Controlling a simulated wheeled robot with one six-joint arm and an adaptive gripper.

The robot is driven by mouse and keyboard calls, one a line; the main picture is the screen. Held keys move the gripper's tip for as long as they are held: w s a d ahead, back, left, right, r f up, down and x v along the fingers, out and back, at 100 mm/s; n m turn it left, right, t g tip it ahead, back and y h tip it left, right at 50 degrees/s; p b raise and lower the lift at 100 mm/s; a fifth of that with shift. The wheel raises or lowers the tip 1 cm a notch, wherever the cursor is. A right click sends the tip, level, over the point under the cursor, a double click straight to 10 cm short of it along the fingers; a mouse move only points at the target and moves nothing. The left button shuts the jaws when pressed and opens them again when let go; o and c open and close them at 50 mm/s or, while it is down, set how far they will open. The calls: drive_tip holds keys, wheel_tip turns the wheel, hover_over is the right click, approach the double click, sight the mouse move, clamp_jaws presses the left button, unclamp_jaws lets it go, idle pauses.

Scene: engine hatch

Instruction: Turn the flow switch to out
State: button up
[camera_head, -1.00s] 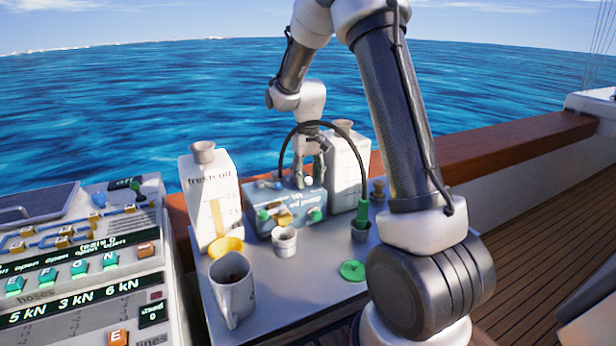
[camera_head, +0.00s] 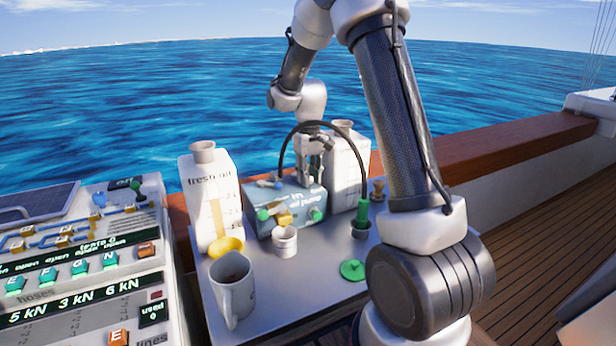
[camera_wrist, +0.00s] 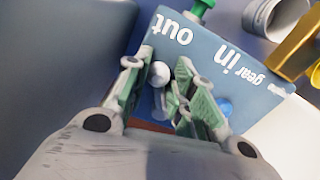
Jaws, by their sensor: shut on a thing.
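The blue-grey oil pump box (camera_head: 290,197) stands on the table in the head view; its top bears a label that seems to read "in". In the wrist view, the box (camera_wrist: 180,55) carries the words "out", "in" and "gear". My gripper (camera_wrist: 165,90) has its green-padded fingers around the flow switch (camera_wrist: 160,73), whose pale rounded tip shows between them, on the side nearer "out". In the head view my gripper (camera_head: 314,178) is low over the box's back right part.
A fresh oil jug (camera_head: 208,200) stands left of the box and another white jug (camera_head: 343,170) behind right. A black hose (camera_head: 283,150) arches over my gripper. A white cup (camera_head: 284,241), a mug (camera_head: 232,290) and a green cap (camera_head: 352,270) are in front.

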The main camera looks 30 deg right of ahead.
drive_tip(key=shift+w+d, duration=0.1)
drive_tip(key=o, duration=1.1)
drive_tip(key=shift+c, duration=0.2)
drive_tip(key=shift+r, duration=0.1)
wheel_tip(320, 180, up, 12)
